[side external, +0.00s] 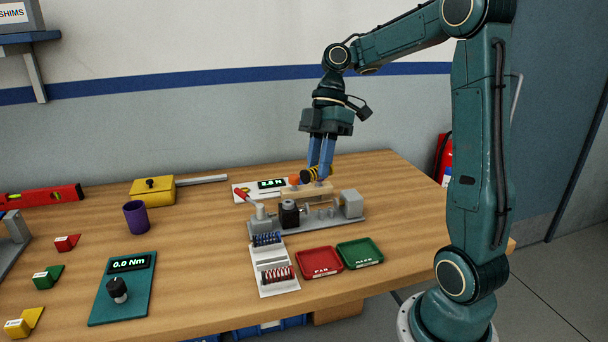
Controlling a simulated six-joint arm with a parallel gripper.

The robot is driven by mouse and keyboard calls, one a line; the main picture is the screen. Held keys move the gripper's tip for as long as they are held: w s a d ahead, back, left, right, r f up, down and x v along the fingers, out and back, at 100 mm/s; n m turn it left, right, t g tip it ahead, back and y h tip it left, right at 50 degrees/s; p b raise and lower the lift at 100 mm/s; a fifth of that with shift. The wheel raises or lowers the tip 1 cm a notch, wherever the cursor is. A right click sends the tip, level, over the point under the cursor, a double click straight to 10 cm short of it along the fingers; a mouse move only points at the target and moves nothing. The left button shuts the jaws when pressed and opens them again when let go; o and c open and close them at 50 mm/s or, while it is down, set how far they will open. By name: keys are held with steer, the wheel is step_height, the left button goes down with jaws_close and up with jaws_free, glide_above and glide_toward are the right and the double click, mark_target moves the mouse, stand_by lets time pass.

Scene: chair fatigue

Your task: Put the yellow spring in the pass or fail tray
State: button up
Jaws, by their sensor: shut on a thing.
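I cannot tell whether the spring touches the block. The red tray (320,271), which seems to read FAIL, and the green tray (360,262), which seems to read PASS, lie side by side near the table's front edge. Both look empty.
The grey fixture (330,219) stands between my gripper and the trays. A white rack (273,262) of blue and red springs lies left of the red tray. A display reading 2.8 N (272,184) is behind the fixture. A purple cup (136,217) stands left; wood between is clear.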

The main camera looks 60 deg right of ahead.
steer(key=shift+s+a+r+n, duration=0.2)
steer(key=shift+s+a, duration=0.1)
steer(key=shift+a, duration=0.15)
steer(key=shift+s+a+r+n, duration=0.15)
steer(key=shift+s+a, duration=0.1)
steer(key=shift+a, duration=0.15)
steer(key=shift+f, duration=0.15)
glide_toward(316, 267)
steer(key=shift+a+x, duration=0.25)
steer(key=shift+x, duration=2.35)
steer(key=shift+f, duration=0.5)
steer(key=o, duration=1)
steer(key=shift+c, duration=0.2)
steer(key=shift+w, duration=0.1)
steer(key=shift+w+r, duration=0.1)
steer(key=shift+r, duration=0.4)
steer(key=v, duration=1.2)
steer(key=shift+r, duration=0.2)
